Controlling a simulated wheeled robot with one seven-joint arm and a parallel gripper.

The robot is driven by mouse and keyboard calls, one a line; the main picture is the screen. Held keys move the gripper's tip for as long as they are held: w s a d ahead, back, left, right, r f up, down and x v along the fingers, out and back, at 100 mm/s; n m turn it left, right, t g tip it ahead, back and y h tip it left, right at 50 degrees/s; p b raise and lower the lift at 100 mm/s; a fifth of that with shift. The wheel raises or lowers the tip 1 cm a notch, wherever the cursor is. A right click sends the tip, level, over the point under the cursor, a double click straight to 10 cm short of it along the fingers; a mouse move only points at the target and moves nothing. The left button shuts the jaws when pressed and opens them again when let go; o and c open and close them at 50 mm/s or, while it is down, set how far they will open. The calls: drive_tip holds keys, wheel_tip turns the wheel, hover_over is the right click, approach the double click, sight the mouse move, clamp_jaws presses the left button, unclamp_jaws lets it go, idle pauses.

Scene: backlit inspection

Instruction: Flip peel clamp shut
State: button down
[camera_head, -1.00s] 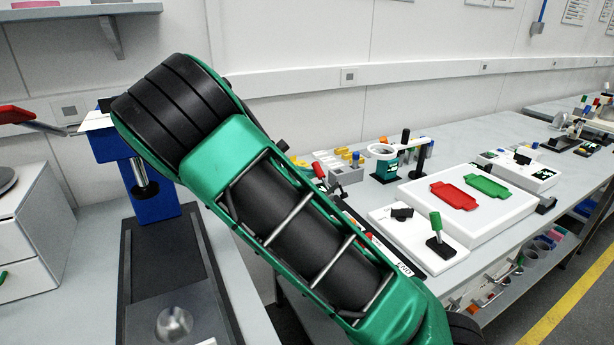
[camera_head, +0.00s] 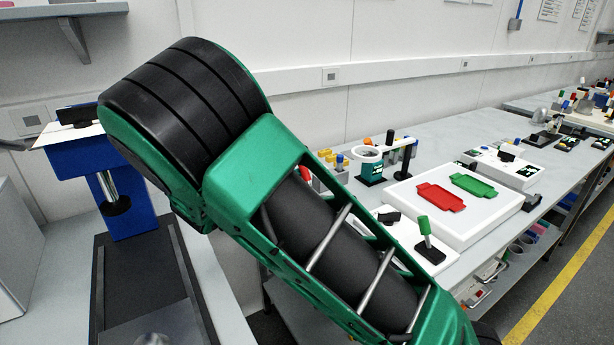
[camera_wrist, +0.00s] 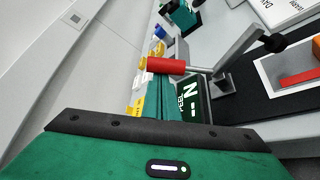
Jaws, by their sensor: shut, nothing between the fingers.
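The peel clamp shows in the wrist view, with a red handle grip (camera_wrist: 166,65), a grey metal lever arm (camera_wrist: 238,50) slanting up to a black tip, and a small bracket below. A dark green plate marked PEEL (camera_wrist: 188,100) is beside it. My gripper (camera_wrist: 158,100) is shut and empty; its green housing fills the bottom of the wrist view. The red grip lies just beyond it near the picture's middle; I cannot tell whether they touch. In the head view my green and black arm hides the gripper and most of the clamp.
A blue post (camera_head: 120,190) stands at left. A wall rail runs behind.

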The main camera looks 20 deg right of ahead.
drive_tip(key=shift+m+t, duration=0.5)
drive_tip(key=shift+s+d+r, duration=0.15)
drive_tip(key=shift+s+r, duration=0.4)
drive_tip(key=shift+s, duration=0.3)
drive_tip(key=shift+s+d+r, duration=0.15)
drive_tip(key=shift+s+r, duration=0.35)
drive_tip(key=shift+s, duration=0.35)
drive_tip(key=shift+s+d, duration=0.1)
drive_tip(key=shift+s, duration=0.05)
drive_tip(key=w+a, duration=0.2)
drive_tip(key=w, duration=0.2)
drive_tip(key=s+a, duration=0.6)
drive_tip(key=a, duration=0.1)
drive_tip(key=shift+a, duration=0.2)
drive_tip(key=shift+s, duration=0.15)
